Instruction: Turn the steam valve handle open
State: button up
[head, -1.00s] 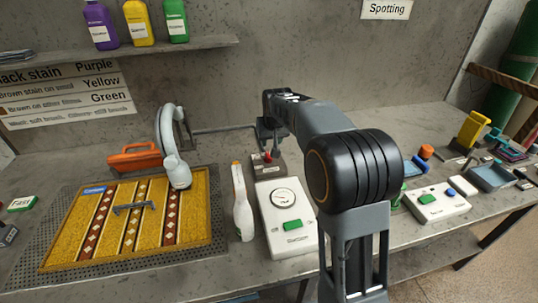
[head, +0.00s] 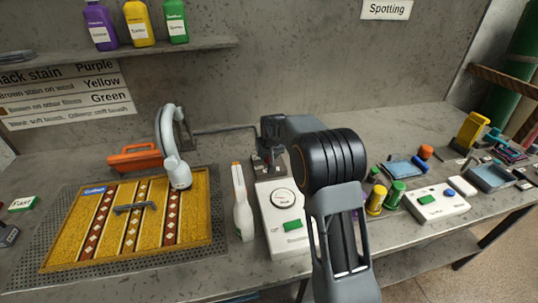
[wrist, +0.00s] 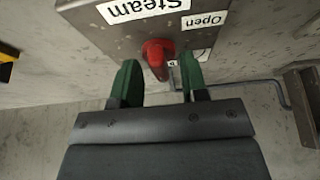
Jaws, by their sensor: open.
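The red valve handle (wrist: 157,58) shows in the wrist view on a grey box (wrist: 90,33) with upside-down "Steam" (wrist: 145,8) and "Open" (wrist: 204,20) labels. My gripper (wrist: 160,78) is open and empty, with one green finger on each side of the handle's line. The handle lies just beyond and between the fingertips; I cannot tell whether either finger touches it. In the head view my gripper (head: 268,158) is over the valve box behind the white gauge unit, and it hides the handle.
A white gauge unit (head: 288,240) with a green button stands in front of the valve. Further left, a curved hose tool (head: 178,172) rests on the patterned rug (head: 190,230). A pipe (head: 222,129) runs along the wall.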

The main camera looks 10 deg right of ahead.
grip_shut()
jog(key=shift+f+n, duration=0.1)
jog(key=shift+n, duration=0.3)
jog(key=n+y+b, duration=0.1)
jog(key=n, duration=0.1)
jog(key=n+b, duration=0.1)
jog(key=n, duration=0.1)
jog(key=shift+d+f+g+y, duration=0.15)
jog(key=shift+g+y, duration=0.15)
jog(key=shift+y, duration=0.1)
jog(key=n+g+y+b, duration=0.1)
jog(key=n, duration=0.3)
jog(key=shift+d+n, duration=0.1)
jog(key=shift+n, duration=0.2)
jog(key=n+g, duration=0.1)
jog(key=n, duration=0.1)
jog(key=n+y, duration=0.1)
jog(key=n, duration=0.2)
jog(key=shift+w+g, duration=0.15)
jog(key=shift+g, duration=0.25)
jog(key=shift+n+g+y+p, duration=0.3)
jog(key=shift+n+g+p, duration=0.5)
jog(key=shift+n, duration=0.9)
